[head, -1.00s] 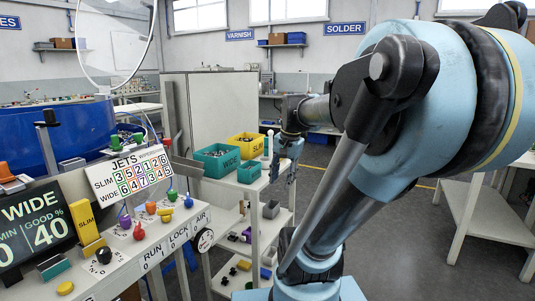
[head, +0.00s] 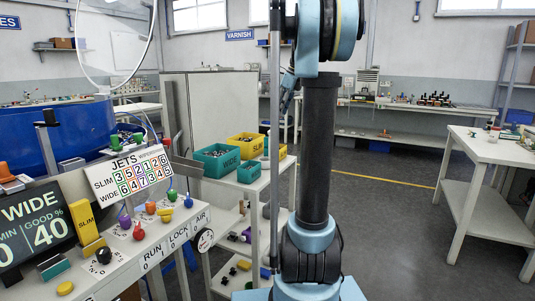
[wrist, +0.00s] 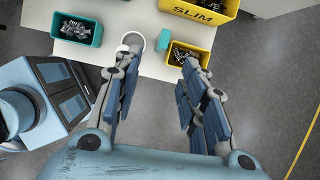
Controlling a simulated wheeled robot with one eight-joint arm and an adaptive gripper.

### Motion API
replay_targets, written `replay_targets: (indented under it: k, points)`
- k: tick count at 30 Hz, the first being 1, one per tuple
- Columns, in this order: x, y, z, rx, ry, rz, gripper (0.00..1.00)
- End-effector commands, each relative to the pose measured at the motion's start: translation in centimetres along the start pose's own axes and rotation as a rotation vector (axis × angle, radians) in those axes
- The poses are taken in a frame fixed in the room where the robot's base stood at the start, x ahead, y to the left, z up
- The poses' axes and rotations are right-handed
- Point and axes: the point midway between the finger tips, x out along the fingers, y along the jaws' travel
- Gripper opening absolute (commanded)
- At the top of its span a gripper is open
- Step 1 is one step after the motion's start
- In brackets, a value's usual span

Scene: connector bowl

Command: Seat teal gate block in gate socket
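In the wrist view a small plain teal block (wrist: 163,40) stands on the pale table top, between a white ring-shaped item (wrist: 133,41) and a small parts bin. It looks like the gate block. My gripper (wrist: 156,66) is open and empty, its fingers apart above the table's edge, and the block shows beyond the gap between them. In the head view a teal-fronted piece (head: 54,267) sits on the console beside the screen; I cannot tell whether it is a block or a holder. I cannot make out the gate socket for certain. My gripper is not clear in the head view.
Teal WIDE bin (head: 215,160), small teal bin (head: 249,172) and yellow SLIM bin (head: 240,145) stand on the table. The console (head: 145,250) carries coloured knobs and a yellow SLIM piece (head: 82,219). A white bench (head: 490,165) stands right, with open floor before it.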

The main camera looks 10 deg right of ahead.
Motion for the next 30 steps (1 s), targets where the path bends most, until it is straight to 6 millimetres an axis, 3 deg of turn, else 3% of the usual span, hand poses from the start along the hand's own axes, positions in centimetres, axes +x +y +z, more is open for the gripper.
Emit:
replay_targets:
  k: [5,21,30]
  points:
    - [0.8,-0.7,0.3,0.038,-0.005,0.002,0.38]
    - [10.0,-0.7,0.3,0.034,-0.004,0.002,0.38]
    - [12.3,-0.7,0.3,0.035,-0.004,0.002,0.38]
